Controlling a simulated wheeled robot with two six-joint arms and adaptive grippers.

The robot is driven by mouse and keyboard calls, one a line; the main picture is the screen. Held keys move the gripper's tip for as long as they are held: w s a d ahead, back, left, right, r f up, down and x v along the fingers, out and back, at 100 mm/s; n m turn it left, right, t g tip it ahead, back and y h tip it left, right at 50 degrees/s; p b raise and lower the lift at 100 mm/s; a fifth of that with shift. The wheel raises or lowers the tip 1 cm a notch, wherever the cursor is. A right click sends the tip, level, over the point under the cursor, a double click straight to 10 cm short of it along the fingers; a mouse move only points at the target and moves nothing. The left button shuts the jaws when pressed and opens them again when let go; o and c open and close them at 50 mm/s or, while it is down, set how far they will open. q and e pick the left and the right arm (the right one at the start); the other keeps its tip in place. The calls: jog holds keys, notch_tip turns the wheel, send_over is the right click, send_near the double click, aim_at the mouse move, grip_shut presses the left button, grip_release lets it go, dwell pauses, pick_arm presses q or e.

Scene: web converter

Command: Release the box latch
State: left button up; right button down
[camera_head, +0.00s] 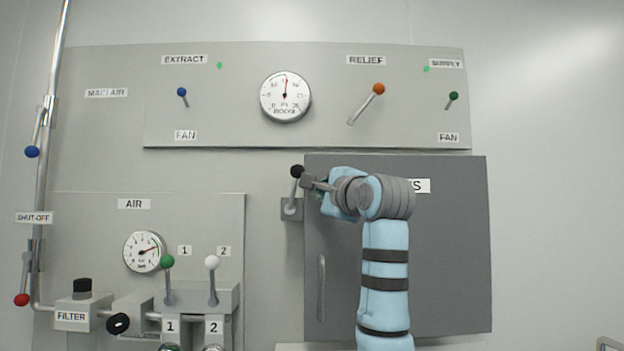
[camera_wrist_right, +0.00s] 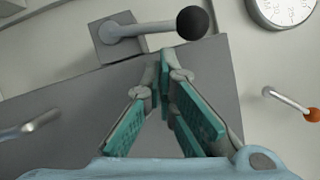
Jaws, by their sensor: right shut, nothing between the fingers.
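The box latch is a short grey lever with a black ball knob (camera_head: 297,171) on a grey bracket (camera_head: 291,210), at the left edge of the dark grey box (camera_head: 450,260). The lever points up in the head view. In the wrist view the knob (camera_wrist_right: 193,22) and bracket (camera_wrist_right: 108,43) lie just beyond my fingertips. My right gripper (camera_head: 308,181) is beside the knob, on its right. In the wrist view its teal-padded fingers (camera_wrist_right: 164,56) meet at the tips with nothing between them. I cannot tell whether they touch the lever. My left gripper is not in view.
A vertical handle (camera_head: 321,287) stands on the box door below the latch. Above is a panel with a round gauge (camera_head: 285,96) and an orange-knobbed relief lever (camera_head: 379,89). Lower left are green (camera_head: 167,262) and white (camera_head: 212,262) levers. My right arm covers part of the door.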

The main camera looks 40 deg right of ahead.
aim_at(294, 188)
jog(key=shift+w+a+r, duration=0.25)
jog(key=shift+w+a, duration=0.15)
jog(key=shift+a, duration=0.15)
jog(key=shift+w+a+r+n+p, duration=0.4)
jog(key=shift+w+r+n+p, duration=0.25)
jog(key=shift+p, duration=0.4)
jog(key=shift+s+f, duration=0.1)
jog(key=shift+f, duration=0.1)
